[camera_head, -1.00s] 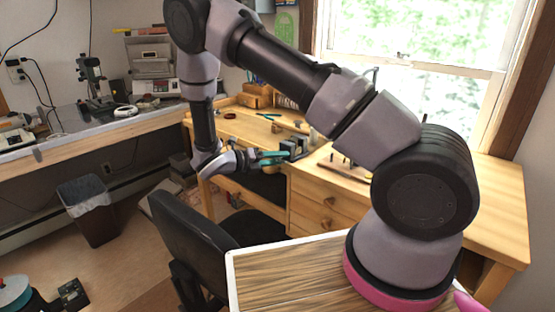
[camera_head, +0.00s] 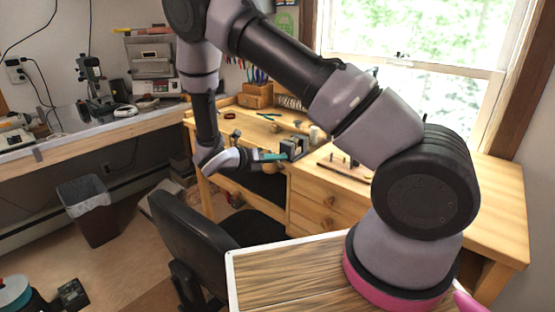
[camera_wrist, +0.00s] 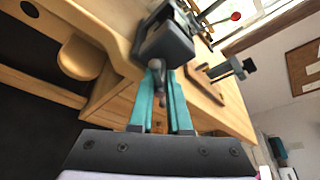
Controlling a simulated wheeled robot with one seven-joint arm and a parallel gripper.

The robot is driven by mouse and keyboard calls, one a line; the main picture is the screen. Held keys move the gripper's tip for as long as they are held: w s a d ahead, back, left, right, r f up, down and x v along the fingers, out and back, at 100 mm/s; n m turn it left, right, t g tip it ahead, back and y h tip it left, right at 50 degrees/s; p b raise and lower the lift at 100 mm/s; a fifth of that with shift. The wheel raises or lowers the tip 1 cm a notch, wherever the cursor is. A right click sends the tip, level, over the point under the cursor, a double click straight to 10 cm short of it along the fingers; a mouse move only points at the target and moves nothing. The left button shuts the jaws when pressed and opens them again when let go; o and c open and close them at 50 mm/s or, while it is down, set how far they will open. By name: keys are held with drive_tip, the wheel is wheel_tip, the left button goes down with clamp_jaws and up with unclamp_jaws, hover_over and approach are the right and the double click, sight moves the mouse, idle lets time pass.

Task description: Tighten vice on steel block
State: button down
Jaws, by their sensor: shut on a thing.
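The vice (camera_head: 297,144) is a small dark grey tool at the front edge of the wooden workbench. In the wrist view the vice (camera_wrist: 170,42) fills the upper middle, with a dark boxy body and a handle (camera_wrist: 161,84) pointing towards me. My gripper (camera_head: 280,156) reaches the vice from the left in the head view. Its teal fingers in the wrist view (camera_wrist: 160,72) are shut on the handle, one on each side. I cannot clearly tell the steel block apart from the vice jaws.
The wooden workbench (camera_head: 340,178) carries small tools and a wooden organiser (camera_head: 257,95). A black office chair (camera_head: 195,245) stands below my arm. In the wrist view, a dark clamp-like tool (camera_wrist: 228,68) lies on the bench to the right of the vice.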

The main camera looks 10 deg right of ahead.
drive_tip(key=m+t+y, duration=0.1)
drive_tip(key=m, duration=0.2)
drive_tip(key=shift+y, duration=0.4)
drive_tip(key=m+t+y, duration=0.1)
drive_tip(key=m, duration=0.1)
drive_tip(key=shift+m+t, duration=0.3)
drive_tip(key=shift+t, duration=0.1)
drive_tip(key=m+t, duration=0.1)
drive_tip(key=m, duration=0.1)
drive_tip(key=m+t+y, duration=0.1)
drive_tip(key=m+t, duration=0.1)
drive_tip(key=m, duration=0.1)
drive_tip(key=shift+y, duration=0.3)
drive_tip(key=m+t, duration=0.1)
drive_tip(key=m, duration=0.1)
drive_tip(key=shift+f+m+t, duration=0.1)
drive_tip(key=shift+m+t, duration=0.2)
drive_tip(key=shift+t, duration=0.1)
drive_tip(key=m+t, duration=0.1)
drive_tip(key=m, duration=0.2)
drive_tip(key=shift+m+t, duration=0.3)
drive_tip(key=shift+t, duration=0.1)
drive_tip(key=m+t, duration=0.1)
drive_tip(key=m, duration=0.2)
drive_tip(key=shift+a+m+t+h, duration=0.1)
drive_tip(key=shift+m+t+h, duration=0.3)
drive_tip(key=shift+m, duration=0.8)
drive_tip(key=shift+m+t+h, duration=0.1)
drive_tip(key=shift+m+h, duration=0.5)
drive_tip(key=shift+m, duration=0.6)
